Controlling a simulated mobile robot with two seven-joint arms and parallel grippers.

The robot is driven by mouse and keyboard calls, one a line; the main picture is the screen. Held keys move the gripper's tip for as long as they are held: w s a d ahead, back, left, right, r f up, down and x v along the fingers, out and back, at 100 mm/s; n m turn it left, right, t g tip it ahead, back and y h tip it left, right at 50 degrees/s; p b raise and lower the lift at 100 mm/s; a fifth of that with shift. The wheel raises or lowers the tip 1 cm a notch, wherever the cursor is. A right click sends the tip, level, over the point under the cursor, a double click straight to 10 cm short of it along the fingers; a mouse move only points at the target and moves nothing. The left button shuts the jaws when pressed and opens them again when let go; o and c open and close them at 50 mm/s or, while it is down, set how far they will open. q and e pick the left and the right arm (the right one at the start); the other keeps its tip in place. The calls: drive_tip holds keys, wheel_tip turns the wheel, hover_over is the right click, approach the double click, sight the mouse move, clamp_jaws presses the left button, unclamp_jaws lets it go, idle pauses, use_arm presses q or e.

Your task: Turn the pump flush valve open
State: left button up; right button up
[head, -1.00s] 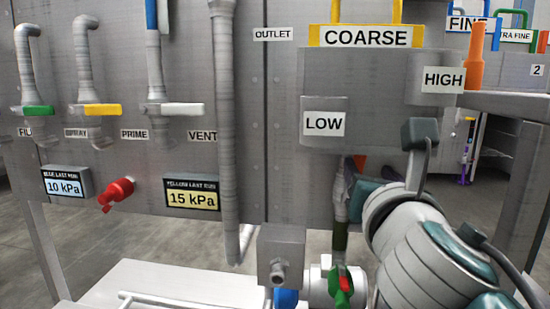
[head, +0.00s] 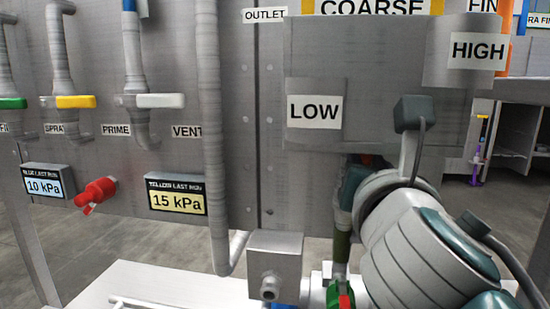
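No label naming the pump flush valve is readable. A valve with a green and red handle (head: 340,296) shows at the bottom edge, partly cut off, below a vertical pipe with an olive band (head: 341,247). My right arm comes in from the lower right. My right gripper (head: 354,184) is mostly hidden behind its own wrist, beneath the LOW box; its fingers cannot be made out. My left gripper is out of view.
The steel box marked LOW (head: 315,112) and HIGH (head: 478,51) juts out above my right wrist. Green, yellow and white (head: 160,101) handles line the left panel. A thick vertical pipe (head: 211,130) and a grey box (head: 275,262) stand left of my arm.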

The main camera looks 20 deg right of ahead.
clamp_jaws()
idle(0.4)
idle(0.5)
